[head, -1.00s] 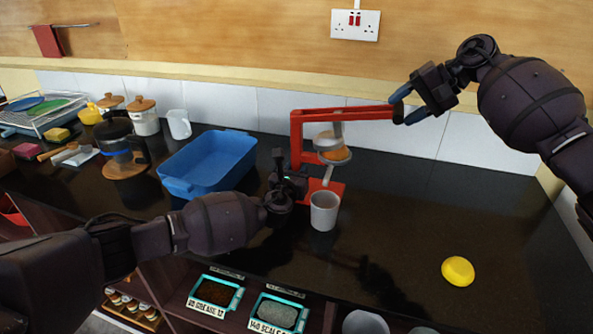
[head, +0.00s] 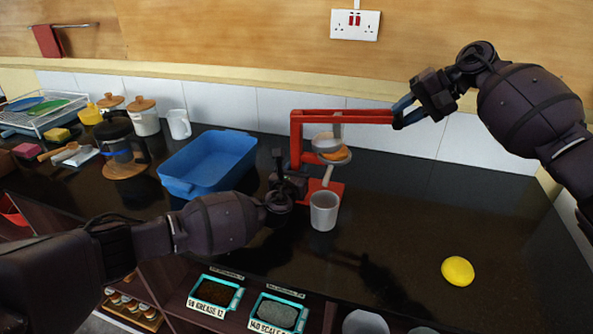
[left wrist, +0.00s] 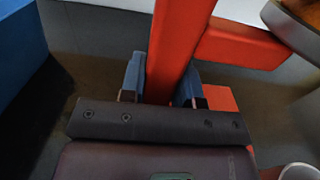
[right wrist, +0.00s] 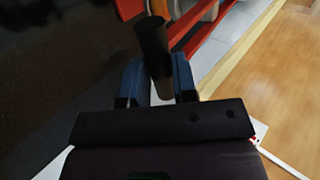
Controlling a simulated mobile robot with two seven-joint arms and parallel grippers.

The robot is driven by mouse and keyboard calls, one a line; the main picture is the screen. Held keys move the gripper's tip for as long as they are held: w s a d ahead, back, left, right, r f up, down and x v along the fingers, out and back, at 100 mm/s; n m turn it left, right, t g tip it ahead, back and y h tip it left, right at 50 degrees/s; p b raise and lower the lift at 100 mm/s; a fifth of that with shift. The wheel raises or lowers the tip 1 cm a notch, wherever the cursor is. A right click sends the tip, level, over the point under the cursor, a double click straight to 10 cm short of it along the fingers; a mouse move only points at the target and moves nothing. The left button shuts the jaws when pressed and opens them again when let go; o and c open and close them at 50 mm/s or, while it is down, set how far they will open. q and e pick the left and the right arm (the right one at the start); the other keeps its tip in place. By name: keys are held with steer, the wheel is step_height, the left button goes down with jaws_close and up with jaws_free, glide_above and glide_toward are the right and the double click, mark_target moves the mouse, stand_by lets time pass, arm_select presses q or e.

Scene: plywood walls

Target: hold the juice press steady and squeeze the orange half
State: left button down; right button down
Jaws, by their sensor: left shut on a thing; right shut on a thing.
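The red juice press (head: 297,135) stands upright on the counter, its lever (head: 350,116) roughly level. The orange half (head: 340,155) sits in the press's bowl, partly hidden by the metal pressing cup (head: 325,142) over it. A grey cup (head: 324,212) stands under the spout. My left gripper (head: 293,185) is shut on the red upright post, also seen in the left wrist view (left wrist: 172,80). My right gripper (head: 400,114) is shut on the lever's dark end handle, which shows between its fingers in the right wrist view (right wrist: 155,55).
A blue tub (head: 210,160) stands left of the press, close to my left arm. A yellow round thing (head: 458,270) lies on the right of the counter. Jars, a jug and a dish rack (head: 45,110) stand further left. The counter right of the press is mostly clear.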

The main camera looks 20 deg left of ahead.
arm_select(q)
steer(key=shift+d, duration=0.1)
arm_select(e)
steer(key=shift+d+f, duration=0.1)
steer(key=shift+f, duration=1.2)
arm_select(q)
steer(key=shift+r, duration=0.1)
arm_select(e)
steer(key=shift+r, duration=0.1)
steer(key=shift+r, duration=1.15)
steer(key=c, duration=0.8)
jaws_free()
steer(key=shift+c, duration=0.2)
step_height(320, 180, up, 8)
